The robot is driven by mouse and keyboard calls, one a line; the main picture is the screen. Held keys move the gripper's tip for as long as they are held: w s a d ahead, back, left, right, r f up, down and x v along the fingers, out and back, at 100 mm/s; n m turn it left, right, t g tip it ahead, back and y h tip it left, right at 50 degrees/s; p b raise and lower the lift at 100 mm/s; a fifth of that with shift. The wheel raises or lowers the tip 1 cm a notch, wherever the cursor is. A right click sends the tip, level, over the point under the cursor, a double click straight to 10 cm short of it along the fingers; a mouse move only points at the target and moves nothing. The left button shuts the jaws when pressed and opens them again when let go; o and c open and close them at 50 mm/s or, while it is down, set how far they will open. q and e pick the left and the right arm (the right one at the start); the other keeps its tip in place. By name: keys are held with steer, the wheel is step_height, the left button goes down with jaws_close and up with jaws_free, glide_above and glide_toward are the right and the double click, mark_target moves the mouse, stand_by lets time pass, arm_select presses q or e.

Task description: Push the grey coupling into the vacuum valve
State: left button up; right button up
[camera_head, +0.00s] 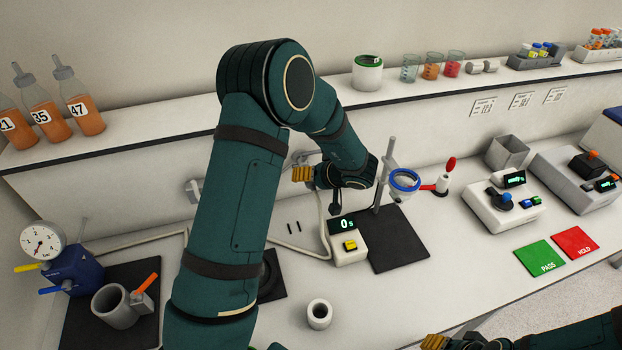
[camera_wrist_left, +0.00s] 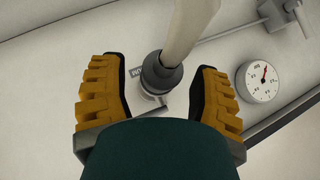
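In the left wrist view, a dark grey coupling (camera_wrist_left: 161,72) sits on the end of a pale hose (camera_wrist_left: 192,25). It lies between the yellow fingers of my left gripper (camera_wrist_left: 160,92), with gaps on both sides. The gripper is open and not touching it. A pale fitting, perhaps the vacuum valve, shows partly just below the coupling; I cannot tell whether they are joined. In the head view my left gripper (camera_head: 302,173) is at the back wall, and the coupling is hidden. My right gripper (camera_head: 434,342) shows only partly at the bottom edge.
A round gauge (camera_wrist_left: 258,82) is on the wall close to the gripper. In the head view, a timer (camera_head: 348,248), a stand with a blue ring (camera_head: 404,181) and a grey cup (camera_head: 319,314) are nearby. Bottles and beakers line the shelf (camera_head: 205,125) above.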

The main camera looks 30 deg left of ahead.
arm_select(q)
steer(key=shift+d, duration=0.1)
steer(key=v, duration=1.2)
